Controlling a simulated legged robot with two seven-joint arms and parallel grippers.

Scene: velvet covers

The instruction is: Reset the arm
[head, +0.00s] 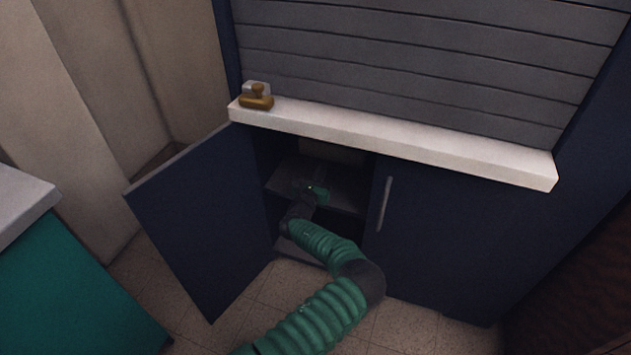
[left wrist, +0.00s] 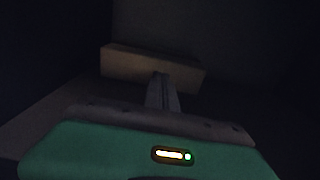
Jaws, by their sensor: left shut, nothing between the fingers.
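My left arm reaches into the open left side of a dark blue cabinet (head: 450,230). My left gripper (head: 318,188) is inside it, above a shelf (head: 345,196), and small and dark in the head view. In the left wrist view the gripper's fingers (left wrist: 162,90) are together with nothing visible between them. A pale box-like block (left wrist: 150,66) lies beyond the fingertips in the dim interior; I cannot tell whether they touch it. My right gripper is in neither view.
The left cabinet door (head: 200,220) stands swung open beside my arm. The right door has a handle (head: 384,203) and is closed. A white ledge (head: 400,140) overhangs the opening, with a brass-coloured object (head: 257,98) on its left end. A green counter (head: 70,285) stands at left.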

